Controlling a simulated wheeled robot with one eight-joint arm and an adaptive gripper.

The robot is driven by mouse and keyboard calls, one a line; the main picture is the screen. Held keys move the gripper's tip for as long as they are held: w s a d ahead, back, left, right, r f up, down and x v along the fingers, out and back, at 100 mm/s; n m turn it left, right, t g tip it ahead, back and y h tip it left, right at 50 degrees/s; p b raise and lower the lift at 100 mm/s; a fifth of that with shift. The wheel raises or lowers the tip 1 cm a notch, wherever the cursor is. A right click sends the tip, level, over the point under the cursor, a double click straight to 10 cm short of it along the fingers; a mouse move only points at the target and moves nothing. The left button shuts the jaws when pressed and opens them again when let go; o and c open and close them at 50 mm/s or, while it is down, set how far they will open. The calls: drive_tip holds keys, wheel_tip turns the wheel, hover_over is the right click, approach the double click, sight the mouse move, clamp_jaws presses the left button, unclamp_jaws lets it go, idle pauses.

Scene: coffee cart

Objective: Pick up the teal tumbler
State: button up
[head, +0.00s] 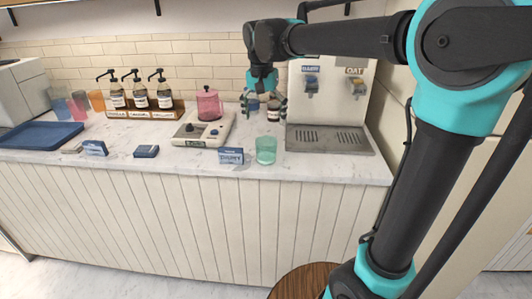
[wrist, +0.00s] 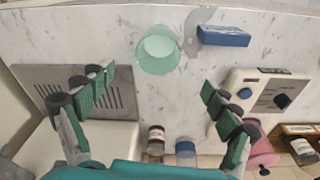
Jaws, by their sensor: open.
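In the wrist view the tumbler (wrist: 158,50) is beyond the fingertips, near the top middle. My gripper (head: 263,101) is in the air above the counter, behind and above the tumbler. In the wrist view my gripper (wrist: 155,85) has its two green-padded fingers spread wide with nothing between them. Tumbler and fingers are apart.
A milk dispenser with a drip tray (head: 330,140) is on the right. Small bottles (wrist: 156,140) stand behind the tumbler.

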sight(267, 151)
drive_tip(key=f, duration=0.4)
drive_tip(key=w+f, duration=0.1)
drive_tip(key=f, duration=0.9)
drive_tip(key=shift+w+d, duration=0.35)
drive_tip(key=shift+w, duration=0.05)
drive_tip(key=shift+c, duration=0.6)
drive_tip(key=c, duration=1.3)
drive_tip(key=shift+c, duration=0.2)
drive_tip(key=shift+r, duration=0.25)
